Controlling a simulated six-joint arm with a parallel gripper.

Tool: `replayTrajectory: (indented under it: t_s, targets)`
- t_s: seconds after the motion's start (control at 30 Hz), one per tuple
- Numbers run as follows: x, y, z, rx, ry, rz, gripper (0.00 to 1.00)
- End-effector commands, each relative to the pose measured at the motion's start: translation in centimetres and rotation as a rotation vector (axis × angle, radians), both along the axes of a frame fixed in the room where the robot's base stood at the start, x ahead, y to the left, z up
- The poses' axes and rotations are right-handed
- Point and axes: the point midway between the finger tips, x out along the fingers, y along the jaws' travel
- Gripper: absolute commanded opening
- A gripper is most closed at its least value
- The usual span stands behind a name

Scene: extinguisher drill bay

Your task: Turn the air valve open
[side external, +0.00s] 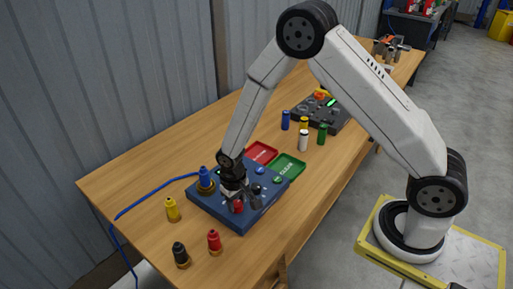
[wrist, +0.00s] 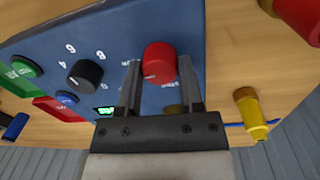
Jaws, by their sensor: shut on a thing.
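A blue control panel (side external: 250,213) lies on the wooden table, and its face fills the upper middle of the wrist view (wrist: 120,45). A round red knob (wrist: 159,64) with a white pointer mark stands on it; I take this for the air valve. It also shows at the panel's front in the side view (side external: 237,207). My gripper (wrist: 159,61) is shut on the red knob, one finger on each side. In the side view my gripper (side external: 235,193) points down over the panel and hides part of it. The printing beside the knob is too small to read.
The panel also bears a black knob (wrist: 85,74), a green button (wrist: 22,66), and a blue-topped brass fitting (side external: 205,180) by a blue hose (side external: 150,190). Yellow (side external: 172,209), black (side external: 181,255) and red (side external: 214,242) fittings stand nearby. Red (side external: 261,152) and green (side external: 290,165) trays lie behind.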

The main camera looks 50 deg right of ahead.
Motion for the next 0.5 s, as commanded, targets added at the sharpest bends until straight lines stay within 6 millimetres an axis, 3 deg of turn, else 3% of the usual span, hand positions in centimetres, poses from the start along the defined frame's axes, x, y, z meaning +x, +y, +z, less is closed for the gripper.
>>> replayTrajectory:
  t_s: [0.5]
  targets:
    - [0.06,0.01,0.04,0.001,-0.001,-0.085,0.00]
